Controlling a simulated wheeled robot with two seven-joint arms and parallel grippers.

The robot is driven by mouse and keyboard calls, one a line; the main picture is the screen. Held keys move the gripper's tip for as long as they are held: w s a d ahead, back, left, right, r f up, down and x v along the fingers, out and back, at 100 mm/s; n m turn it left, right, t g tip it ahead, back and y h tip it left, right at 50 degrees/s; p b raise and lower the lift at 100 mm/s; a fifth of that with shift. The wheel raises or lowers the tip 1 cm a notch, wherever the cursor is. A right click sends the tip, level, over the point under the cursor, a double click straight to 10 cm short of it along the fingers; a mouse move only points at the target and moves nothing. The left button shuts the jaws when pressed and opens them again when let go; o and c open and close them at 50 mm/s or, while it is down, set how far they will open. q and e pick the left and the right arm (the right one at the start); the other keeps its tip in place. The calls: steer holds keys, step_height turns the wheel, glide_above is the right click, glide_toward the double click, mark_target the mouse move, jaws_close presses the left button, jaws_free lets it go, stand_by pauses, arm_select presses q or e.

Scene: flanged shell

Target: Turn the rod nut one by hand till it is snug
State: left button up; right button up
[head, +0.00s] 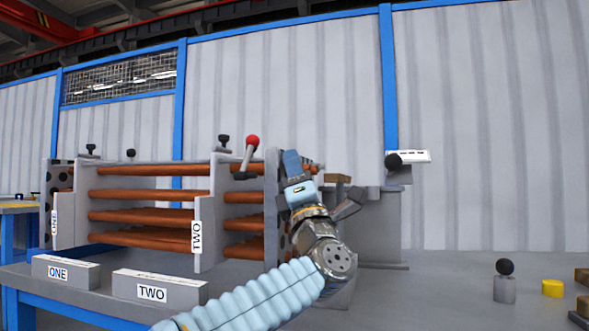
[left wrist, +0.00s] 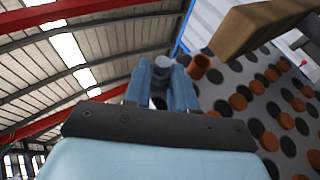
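My left gripper (head: 292,163) is at the right end of the tube bundle, beside the end plate (head: 272,210). In the left wrist view its two pale blue fingers (left wrist: 163,88) stand on either side of a small whitish round piece (left wrist: 164,62). I cannot tell whether this is rod nut one, or whether the fingers touch it. The holed face of the end plate (left wrist: 265,110) lies to the right of the fingers, with a copper tube end (left wrist: 203,66) close by. My right gripper is in neither view.
Blocks labelled ONE (head: 82,272) and TWO (head: 185,293) lie on the bench in front. A wooden bar (left wrist: 250,30) is close to the gripper's upper right.

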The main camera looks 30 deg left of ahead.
arm_select(q)
jaws_close()
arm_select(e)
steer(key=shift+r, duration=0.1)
arm_select(q)
steer(key=shift+s+d+r+m+g+h+p, duration=0.1)
steer(key=shift+r+m+g+h+p, duration=0.35)
steer(key=shift+m+g+h+p, duration=2.55)
steer(key=shift+s+r+m+t+h+p, duration=0.25)
steer(key=shift+h+p, duration=1.1)
steer(key=shift+p, duration=4)
steer(key=shift+w+d+r+m+g+h+p, duration=0.1)
steer(key=shift+r+m+g+h+p, duration=0.5)
steer(key=shift+m+g+h+p, duration=2.4)
arm_select(e)
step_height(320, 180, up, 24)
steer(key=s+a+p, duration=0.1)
steer(key=p, duration=0.1)
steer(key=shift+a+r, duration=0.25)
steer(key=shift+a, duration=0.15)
arm_select(q)
steer(key=n+t+y, duration=0.1)
steer(key=n+t, duration=0.1)
steer(key=shift+n+t+y, duration=0.25)
steer(key=shift+t, duration=0.1)
